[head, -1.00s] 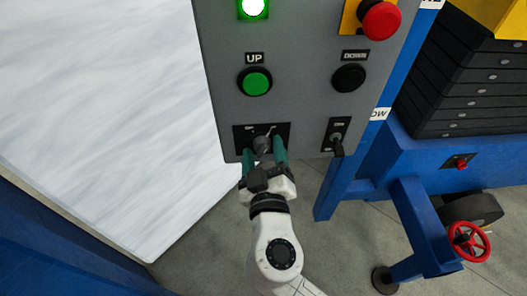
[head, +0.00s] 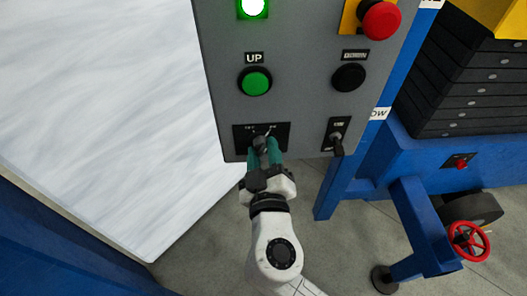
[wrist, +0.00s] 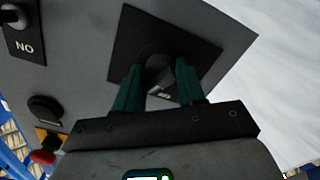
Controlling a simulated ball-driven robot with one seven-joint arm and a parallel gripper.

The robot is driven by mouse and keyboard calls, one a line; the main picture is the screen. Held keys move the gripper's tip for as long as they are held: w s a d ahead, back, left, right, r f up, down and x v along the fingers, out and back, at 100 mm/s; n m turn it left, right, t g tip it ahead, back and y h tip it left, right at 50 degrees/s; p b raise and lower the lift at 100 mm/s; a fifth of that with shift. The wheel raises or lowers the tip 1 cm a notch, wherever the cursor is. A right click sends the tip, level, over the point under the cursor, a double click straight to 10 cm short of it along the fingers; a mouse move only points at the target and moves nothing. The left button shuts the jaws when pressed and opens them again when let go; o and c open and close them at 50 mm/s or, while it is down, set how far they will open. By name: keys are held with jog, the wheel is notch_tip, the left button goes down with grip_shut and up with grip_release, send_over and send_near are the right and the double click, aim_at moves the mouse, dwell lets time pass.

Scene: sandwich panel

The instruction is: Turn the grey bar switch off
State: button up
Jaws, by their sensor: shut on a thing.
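The grey bar switch (head: 261,142) sits on a black plate (head: 242,132) at the lower left of the grey control panel. My gripper (head: 264,152) reaches up from below, and its green fingers are shut on the bar. In the wrist view the fingers stand on both sides of the switch knob (wrist: 157,70), in front of its dark plate (wrist: 190,33). The fingers hide part of the bar, and I cannot tell its exact angle.
Above are a green UP button (head: 255,82), a black DOWN button (head: 349,78), a red mushroom button (head: 381,20) and a lit green lamp (head: 253,8). A small toggle switch (head: 336,140) is close on the right. Blue framework with a red handwheel (head: 468,241) stands to the right.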

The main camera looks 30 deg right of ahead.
jog(key=n+p, duration=0.1)
jog(key=n, duration=0.4)
jog(key=shift+r+n, duration=0.15)
jog(key=shift+n, duration=0.15)
jog(key=n+p, duration=0.2)
jog(key=n, duration=0.3)
jog(key=shift+n, duration=0.3)
jog(key=o, duration=1)
jog(key=shift+o, duration=0.2)
jog(key=b+v, duration=0.1)
jog(key=v, duration=0.9)
jog(key=shift+s+a+b, duration=0.15)
jog(key=shift+s+b, duration=0.15)
jog(key=shift+s, duration=0.05)
